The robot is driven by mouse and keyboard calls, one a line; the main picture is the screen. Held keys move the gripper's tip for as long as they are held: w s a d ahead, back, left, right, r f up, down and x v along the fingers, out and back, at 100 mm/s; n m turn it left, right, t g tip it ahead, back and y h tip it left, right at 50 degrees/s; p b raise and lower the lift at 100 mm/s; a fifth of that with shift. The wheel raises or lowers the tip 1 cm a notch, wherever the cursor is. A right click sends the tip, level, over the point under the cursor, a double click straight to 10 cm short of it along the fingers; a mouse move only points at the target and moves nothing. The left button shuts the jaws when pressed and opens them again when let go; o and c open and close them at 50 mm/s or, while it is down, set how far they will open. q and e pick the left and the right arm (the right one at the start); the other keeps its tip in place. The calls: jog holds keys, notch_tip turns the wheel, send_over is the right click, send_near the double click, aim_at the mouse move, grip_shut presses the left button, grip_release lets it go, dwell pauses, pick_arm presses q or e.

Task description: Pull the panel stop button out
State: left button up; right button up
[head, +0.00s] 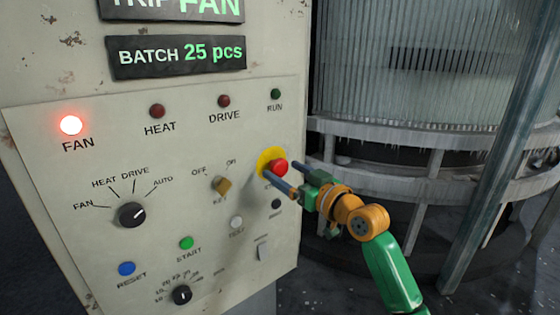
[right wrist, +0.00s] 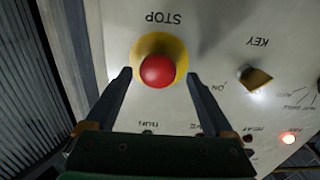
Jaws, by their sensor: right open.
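The stop button is a red mushroom head (head: 279,167) on a yellow round plate (head: 266,160), at the right edge of the control panel (head: 120,240). In the right wrist view, the red button (right wrist: 158,72) shows below the word STOP, which appears upside down. My right gripper (head: 286,178) is open, with one finger on each side of the button; its fingers also show in the right wrist view (right wrist: 158,85). The fingers look apart from the button, with a gap on both sides. My left gripper is not in view.
The panel carries a lit red FAN lamp (head: 71,125), a mode knob (head: 132,214), a brass key switch (head: 222,185), a green START button (head: 186,243) and a blue RESET button (head: 127,268). A large ribbed round machine (head: 420,75) stands to the right, behind my right arm.

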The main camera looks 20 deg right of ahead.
aim_at(283, 170)
jog(key=shift+x, duration=1.2)
jog(key=shift+w+d+f, duration=0.1)
jog(key=shift+w+f, duration=0.05)
jog(key=shift+w, duration=0.2)
jog(key=shift+s, duration=0.1)
jog(key=c, duration=0.6)
grip_shut()
